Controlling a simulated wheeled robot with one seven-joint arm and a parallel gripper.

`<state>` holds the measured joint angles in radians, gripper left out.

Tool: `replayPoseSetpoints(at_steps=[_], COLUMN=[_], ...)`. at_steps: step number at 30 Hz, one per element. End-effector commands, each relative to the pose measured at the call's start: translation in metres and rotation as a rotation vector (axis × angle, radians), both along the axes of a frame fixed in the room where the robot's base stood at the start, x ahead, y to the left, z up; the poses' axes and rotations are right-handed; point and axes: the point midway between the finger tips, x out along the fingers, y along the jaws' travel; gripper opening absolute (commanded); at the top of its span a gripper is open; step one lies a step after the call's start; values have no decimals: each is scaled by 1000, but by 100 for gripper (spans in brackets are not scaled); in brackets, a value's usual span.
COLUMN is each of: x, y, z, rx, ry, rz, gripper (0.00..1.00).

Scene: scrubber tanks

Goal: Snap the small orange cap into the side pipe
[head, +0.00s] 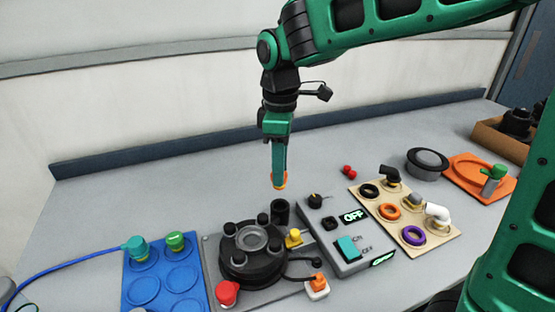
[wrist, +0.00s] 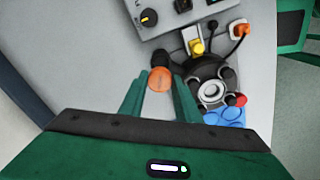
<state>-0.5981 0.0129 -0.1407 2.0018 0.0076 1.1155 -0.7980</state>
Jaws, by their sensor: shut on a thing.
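My gripper (head: 279,182) points straight down above the table, its fingers shut on the small orange cap (wrist: 160,80). In the head view only an orange edge of the cap shows at the fingertips. The dark side pipe (head: 280,211) stands beside the round black tank top (head: 250,252), its open end facing up. The cap is held above the pipe and apart from it in the head view.
A yellow fitting (head: 294,238) and a red knob (head: 227,292) flank the tank. A control box (head: 345,240) stands to its right, then a tan board (head: 400,215) with coloured rings. A blue tray (head: 165,278) lies left.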

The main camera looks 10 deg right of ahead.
Motion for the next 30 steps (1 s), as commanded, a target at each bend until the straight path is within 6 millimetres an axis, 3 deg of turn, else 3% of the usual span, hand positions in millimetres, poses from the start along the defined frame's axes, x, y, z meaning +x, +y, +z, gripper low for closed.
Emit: replayPoseSetpoints(at_steps=[15, 30], x=[0, 0], y=[-2, -2], z=[-37, -40], rx=[-1, 0], ry=[0, 0], rz=[-4, -3], gripper=[3, 3])
